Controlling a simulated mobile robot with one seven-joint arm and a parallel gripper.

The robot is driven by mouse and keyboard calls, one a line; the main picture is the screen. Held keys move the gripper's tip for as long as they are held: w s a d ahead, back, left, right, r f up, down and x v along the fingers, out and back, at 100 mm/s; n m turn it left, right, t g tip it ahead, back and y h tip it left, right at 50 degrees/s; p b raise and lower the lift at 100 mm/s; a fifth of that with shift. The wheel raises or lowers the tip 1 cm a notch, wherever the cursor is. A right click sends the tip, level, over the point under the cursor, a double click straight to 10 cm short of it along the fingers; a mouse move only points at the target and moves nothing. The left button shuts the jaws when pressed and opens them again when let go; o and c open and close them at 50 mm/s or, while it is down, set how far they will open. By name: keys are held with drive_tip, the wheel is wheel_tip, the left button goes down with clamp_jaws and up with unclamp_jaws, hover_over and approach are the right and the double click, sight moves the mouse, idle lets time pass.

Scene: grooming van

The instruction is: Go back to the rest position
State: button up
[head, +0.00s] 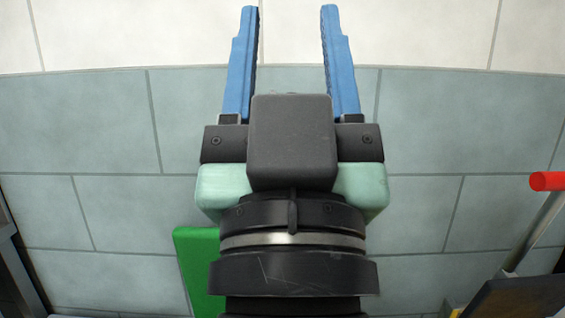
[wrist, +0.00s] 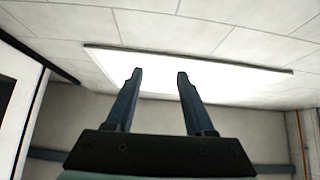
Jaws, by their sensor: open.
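My gripper (head: 289,12) is in the middle of the head view, with its two blue fingers pointing up and spread apart. It is open, and nothing is between the fingers. In the wrist view my gripper (wrist: 156,74) also shows its fingers apart, against a bright ceiling light panel (wrist: 175,62). The gripper touches nothing that I can see.
A tiled wall (head: 95,120), grey-green below and white above, fills the head view's background. A green object (head: 196,262) is partly hidden behind my arm. A red-tipped rod (head: 547,181) and a dark flat object (head: 515,298) are at the lower right.

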wheel_tip(320, 180, up, 30)
drive_tip(key=s+t+p, duration=0.1)
drive_tip(key=s+p, duration=0.1)
drive_tip(key=p, duration=2.6)
drive_tip(key=shift+a+p, duration=0.3)
drive_tip(key=shift+s+f, duration=0.1)
